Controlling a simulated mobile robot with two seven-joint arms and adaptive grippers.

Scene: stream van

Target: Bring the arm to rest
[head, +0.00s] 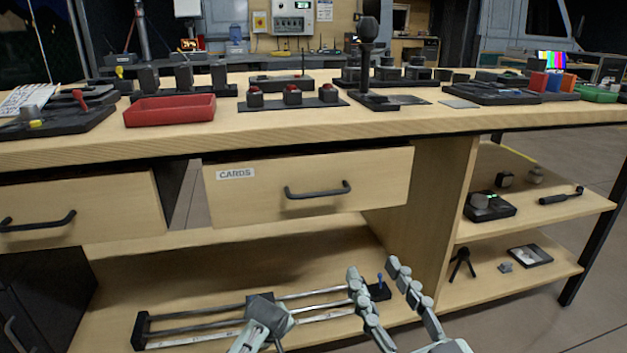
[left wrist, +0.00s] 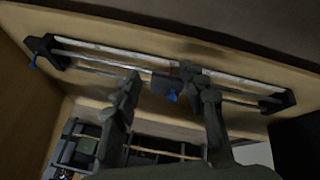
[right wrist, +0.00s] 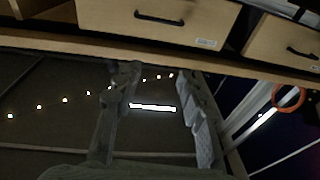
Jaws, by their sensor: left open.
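My right gripper (head: 373,266) is at the bottom centre of the head view, fingers apart and nothing between them. It also shows open and empty in the right wrist view (right wrist: 155,74). My left gripper shows only partly in the head view (head: 268,314), low in front of the bottom shelf. In the left wrist view my left gripper (left wrist: 160,76) has its fingers apart. The rail slider (head: 317,292) lies on the bottom shelf; its dark carriage (left wrist: 165,84) shows beyond the left fingers. I cannot tell whether they touch it.
The workbench (head: 300,138) spans the view, with a red tray (head: 170,110) and several devices on top. The CARDS drawer (head: 310,183) and another drawer (head: 90,208) hang under it. Side shelves (head: 530,215) at right hold small gear. Floor shows at right.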

